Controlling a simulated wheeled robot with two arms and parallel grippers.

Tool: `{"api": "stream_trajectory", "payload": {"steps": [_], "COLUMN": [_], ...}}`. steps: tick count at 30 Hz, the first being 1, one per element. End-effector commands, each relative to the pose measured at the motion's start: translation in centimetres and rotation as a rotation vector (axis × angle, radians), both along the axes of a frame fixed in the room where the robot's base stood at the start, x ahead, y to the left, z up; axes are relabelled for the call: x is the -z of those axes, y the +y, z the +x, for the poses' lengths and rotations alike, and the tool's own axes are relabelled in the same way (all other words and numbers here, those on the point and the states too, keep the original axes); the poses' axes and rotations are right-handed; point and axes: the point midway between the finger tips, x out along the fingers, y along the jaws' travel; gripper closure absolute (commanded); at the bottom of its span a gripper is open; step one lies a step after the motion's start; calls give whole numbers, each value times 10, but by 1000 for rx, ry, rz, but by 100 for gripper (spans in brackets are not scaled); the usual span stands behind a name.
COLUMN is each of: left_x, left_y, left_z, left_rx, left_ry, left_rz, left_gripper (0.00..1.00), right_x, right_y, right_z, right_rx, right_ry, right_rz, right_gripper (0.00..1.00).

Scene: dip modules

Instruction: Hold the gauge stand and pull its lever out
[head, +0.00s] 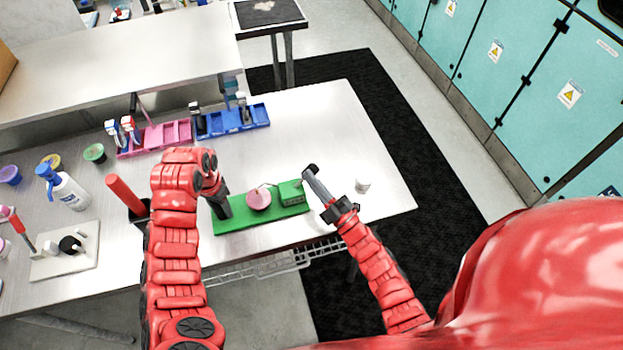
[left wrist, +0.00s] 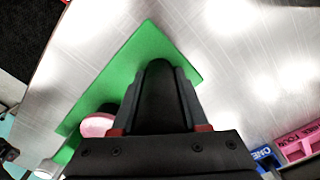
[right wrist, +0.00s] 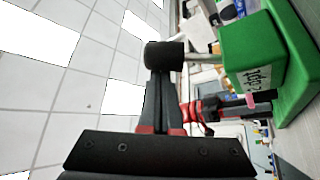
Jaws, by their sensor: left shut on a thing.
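The gauge stand has a green base plate (head: 236,224) on the steel table, with a pink disc (head: 259,199) and a green box (head: 292,193). The disc also shows in the left wrist view (left wrist: 98,125). My left gripper (head: 222,207) is shut on the stand's dark upright post (left wrist: 159,95) at the plate's left end. The lever's black knob (right wrist: 164,56) sits on a thin rod from the labelled green box (right wrist: 255,55). My right gripper (head: 314,176) is at the knob, fingers close together. The knob covers its tips, so its grip is unclear.
A white cup (head: 362,185) stands right of my right gripper. A pink tray (head: 168,135) and a blue tray (head: 232,121) lie behind the stand. A white bottle (head: 70,192) and a white plate (head: 66,250) are at the left. The table's right end is mostly clear.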

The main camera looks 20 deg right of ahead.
Motion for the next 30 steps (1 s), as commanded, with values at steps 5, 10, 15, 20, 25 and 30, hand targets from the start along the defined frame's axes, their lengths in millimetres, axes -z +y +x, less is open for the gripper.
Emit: {"api": "stream_trajectory", "payload": {"steps": [5,10,15,20,25,30], "left_x": [0,0,0,0,0,0], "left_y": [0,0,0,0,0,0], "left_z": [0,0,0,0,0,0], "left_rx": [1,1,1,1,0,0], "left_ry": [0,-1,0,-1,-1,-1], "left_rz": [-1,-1,0,-1,-1,-1], "left_gripper": [100,100,100,100,100,100], "right_x": [0,-3,-11,-25,-5,7], "right_y": [0,4,14,33,9,-6], "right_z": [0,-1,-5,-12,-48,-78], "right_rx": [0,-3,-1,-2,3,3], "right_ry": [-1,-3,-1,0,8,5], "right_rz": [-1,-1,0,0,-4,-1], "right_gripper": [100,100,100,100,100,100]}}
